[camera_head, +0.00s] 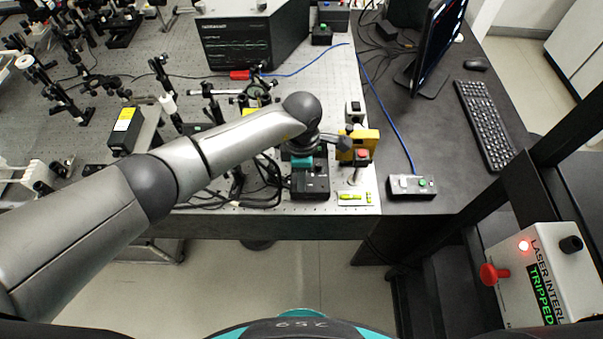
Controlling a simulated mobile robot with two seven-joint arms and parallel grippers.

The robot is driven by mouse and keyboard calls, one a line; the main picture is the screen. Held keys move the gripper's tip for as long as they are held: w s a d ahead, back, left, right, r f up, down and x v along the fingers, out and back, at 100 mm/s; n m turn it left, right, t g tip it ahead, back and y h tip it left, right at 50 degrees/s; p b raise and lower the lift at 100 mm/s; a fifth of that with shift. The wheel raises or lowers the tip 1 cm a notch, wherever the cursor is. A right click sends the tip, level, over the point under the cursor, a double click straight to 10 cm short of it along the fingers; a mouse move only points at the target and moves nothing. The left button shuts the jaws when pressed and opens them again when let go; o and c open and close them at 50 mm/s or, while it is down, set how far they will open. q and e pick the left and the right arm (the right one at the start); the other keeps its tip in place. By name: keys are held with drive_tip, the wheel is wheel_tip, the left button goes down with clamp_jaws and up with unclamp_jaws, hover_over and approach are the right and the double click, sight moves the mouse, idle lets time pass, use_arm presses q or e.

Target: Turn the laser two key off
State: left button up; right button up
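My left arm reaches in from the left over the optical bench. Its dark gripper (343,143) is above the bench's front right part, close to a yellow box (368,138). The fingers are small and dark, and I cannot tell whether they are open or shut. A black controller box (311,184) with small controls on its face sits just below my wrist, near the bench's front edge. The wrist covers part of this area. I cannot make out a laser two key or its position. My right gripper is not in view.
A red button (361,155) stands beside the gripper. Optics mounts and cables crowd the bench's left; a monitor (437,45) stands right.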

use_arm(q)
clamp_jaws()
drive_tip(key=shift+n, duration=0.3)
idle(0.4)
drive_tip(key=n, duration=0.2)
drive_tip(key=shift+n, duration=0.3)
drive_tip(key=n, duration=0.3)
drive_tip(key=shift+n+b, duration=0.3)
drive_tip(key=shift+b, duration=0.1)
drive_tip(key=n, duration=0.5)
drive_tip(key=shift+n, duration=0.3)
drive_tip(key=n+p, duration=0.1)
drive_tip(key=n, duration=0.4)
drive_tip(key=shift+n, duration=0.4)
